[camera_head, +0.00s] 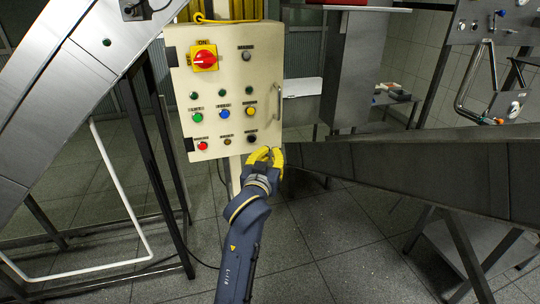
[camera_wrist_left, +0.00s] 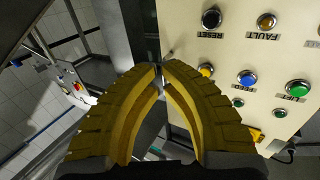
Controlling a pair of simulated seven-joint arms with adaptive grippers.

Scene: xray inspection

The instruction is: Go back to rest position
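My left gripper (camera_head: 264,156) has yellow fingers and is just below the lower right corner of the cream control box (camera_head: 222,75). In the left wrist view, its two fingertips (camera_wrist_left: 161,68) meet and hold nothing visible. The black RESET button (camera_head: 251,138) is a little above the gripper and apart from it; it also shows in the left wrist view (camera_wrist_left: 211,18). My right gripper is in neither view.
The box carries a red rotary switch (camera_head: 204,57), several buttons and a side handle (camera_head: 279,104). A grey metal conveyor side (camera_head: 430,175) lies close to the right of the gripper. Another sloping metal structure (camera_head: 70,75) stands at left. Open tiled floor (camera_head: 340,240) lies below.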

